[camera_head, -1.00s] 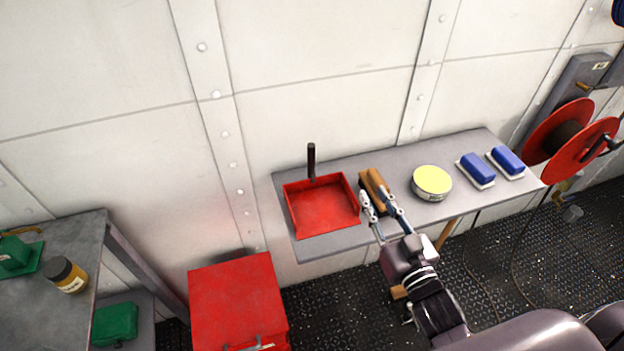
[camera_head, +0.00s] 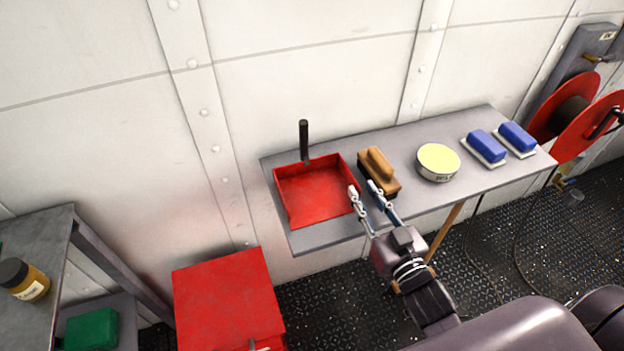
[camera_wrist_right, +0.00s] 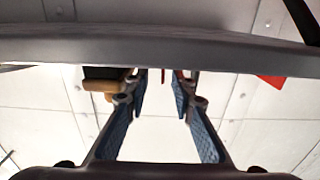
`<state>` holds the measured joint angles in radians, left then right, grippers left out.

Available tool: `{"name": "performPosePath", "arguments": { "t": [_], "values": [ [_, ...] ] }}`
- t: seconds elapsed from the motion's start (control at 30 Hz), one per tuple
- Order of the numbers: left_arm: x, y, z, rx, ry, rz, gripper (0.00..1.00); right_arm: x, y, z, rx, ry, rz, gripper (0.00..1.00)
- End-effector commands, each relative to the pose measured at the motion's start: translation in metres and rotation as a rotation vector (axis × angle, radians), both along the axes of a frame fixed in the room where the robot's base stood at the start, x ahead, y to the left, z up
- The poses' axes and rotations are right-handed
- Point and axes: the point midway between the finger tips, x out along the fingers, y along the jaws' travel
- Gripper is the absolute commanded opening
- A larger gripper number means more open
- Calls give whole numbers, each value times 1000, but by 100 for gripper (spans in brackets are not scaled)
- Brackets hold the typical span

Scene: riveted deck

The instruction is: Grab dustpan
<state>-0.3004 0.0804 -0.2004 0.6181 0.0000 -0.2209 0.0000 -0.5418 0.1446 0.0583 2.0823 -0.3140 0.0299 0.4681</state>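The red dustpan (camera_head: 312,192) lies on the left end of the grey shelf table (camera_head: 325,236), its black handle (camera_head: 304,141) standing up at the back by the wall. My right gripper (camera_head: 363,189) is open and empty at the dustpan's right front side, its fingertips between the pan and the wooden brush. In the right wrist view the open fingers (camera_wrist_right: 166,88) show with nothing held between them. A strip of red (camera_wrist_right: 270,80) is partly hidden by the table edge there. Whether a finger touches the pan is unclear. My left gripper is out of view.
A wooden brush (camera_head: 377,168) lies just right of the dustpan. Further right are a round yellow-topped tin (camera_head: 438,160) and two blue sponges (camera_head: 486,146) (camera_head: 517,137). A red box (camera_head: 228,300) stands below left. A grey table (camera_head: 40,235) with a jar (camera_head: 25,280) is at far left.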

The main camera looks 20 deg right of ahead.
Motion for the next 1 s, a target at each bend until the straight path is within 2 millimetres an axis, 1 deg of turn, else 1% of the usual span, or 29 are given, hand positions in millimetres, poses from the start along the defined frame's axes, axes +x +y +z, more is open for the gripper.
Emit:
{"name": "performPosePath", "arguments": {
  "t": [0.33,0.5,0.6,0.73,0.97,1.0],
  "values": [
    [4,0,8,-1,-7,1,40,32,2,4,-1,-2,1,23],
    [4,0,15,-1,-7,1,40,56,6,6,0,-3,1,23],
    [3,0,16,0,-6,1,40,67,6,4,-1,-2,1,23],
    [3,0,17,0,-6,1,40,75,6,4,-1,-1,1,23],
    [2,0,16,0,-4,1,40,75,6,3,0,0,1,23],
    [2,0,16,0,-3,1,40,75,6,3,0,0,1,19]
  ]
}}
